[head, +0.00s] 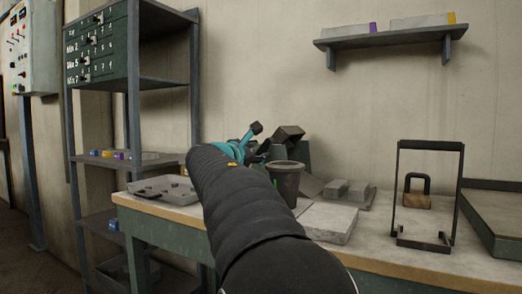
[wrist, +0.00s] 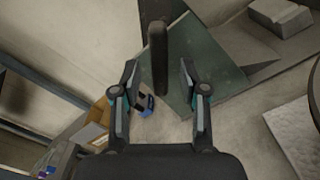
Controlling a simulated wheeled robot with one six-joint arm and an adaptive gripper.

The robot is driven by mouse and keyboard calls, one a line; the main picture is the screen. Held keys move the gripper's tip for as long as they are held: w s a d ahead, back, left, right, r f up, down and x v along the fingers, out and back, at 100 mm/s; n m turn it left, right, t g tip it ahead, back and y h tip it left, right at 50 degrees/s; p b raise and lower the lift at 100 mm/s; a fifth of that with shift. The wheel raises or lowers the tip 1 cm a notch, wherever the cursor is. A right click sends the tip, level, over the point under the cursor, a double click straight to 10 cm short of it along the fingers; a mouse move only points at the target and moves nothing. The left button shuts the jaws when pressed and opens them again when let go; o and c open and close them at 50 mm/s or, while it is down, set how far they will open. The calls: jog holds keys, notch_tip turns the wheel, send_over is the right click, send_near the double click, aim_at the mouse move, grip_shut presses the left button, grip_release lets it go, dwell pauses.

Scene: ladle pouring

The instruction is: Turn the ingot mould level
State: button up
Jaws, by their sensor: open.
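The ingot mould appears to be the dark, tilted block (head: 288,137) on a green stand (head: 297,160) at the back of the bench in the head view. My gripper (wrist: 158,69) is open in the wrist view, one finger on each side. A dark, round-ended bar (wrist: 159,55) shows between the fingers, with a visible gap on both sides. It looks like a handle, but its join to the mould is hidden. Green sheet surfaces (wrist: 195,70) lie behind it. In the head view my arm hides much of the gripper and the mould's lower part.
A dark grey pot (head: 287,183) stands close right of my arm. A pale slab (head: 332,221), small grey blocks (head: 347,191) and a black upright frame (head: 400,190) are farther right. A metal shelf rack (head: 150,83) stands left, and a wall shelf (head: 390,38) hangs above.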

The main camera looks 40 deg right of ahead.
jog(key=shift+x, duration=1.4)
grip_shut()
